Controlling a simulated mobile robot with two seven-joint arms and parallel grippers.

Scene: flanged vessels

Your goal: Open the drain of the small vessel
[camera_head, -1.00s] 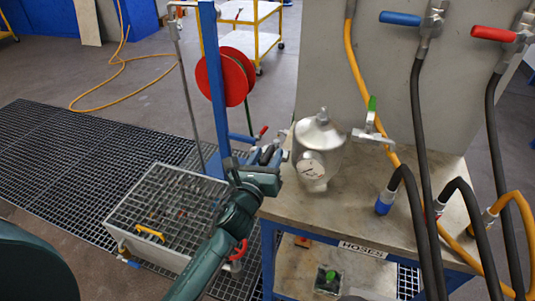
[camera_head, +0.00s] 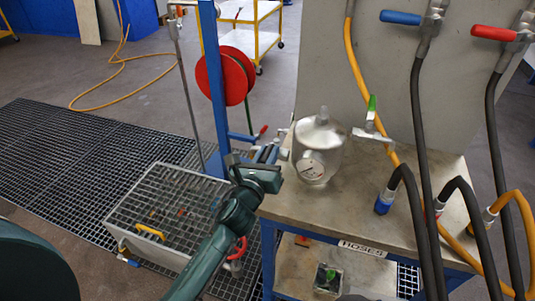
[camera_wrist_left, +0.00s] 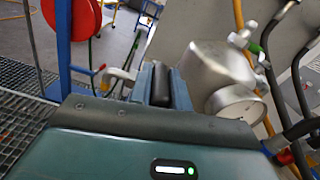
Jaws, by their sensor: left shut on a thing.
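The small vessel (camera_head: 322,138) is a shiny metal pot with a domed lid, standing on the bench near its left edge. A round white gauge (camera_head: 312,166) is on its front. In the left wrist view the vessel (camera_wrist_left: 212,68) is just right of the fingers. My left gripper (camera_head: 267,154) is at the vessel's left side, shut on a small part that the fingers mostly hide, seemingly the drain handle. In the left wrist view a pale bent pipe piece (camera_wrist_left: 120,76) shows left of the gripper fingers (camera_wrist_left: 160,84). My right gripper is not in view.
A green-handled valve (camera_head: 371,122) is right of the vessel. Black and yellow hoses hang at the right of the bench (camera_head: 345,212). A red hose reel (camera_head: 224,76) on a blue post and a grated box (camera_head: 165,205) are at the left.

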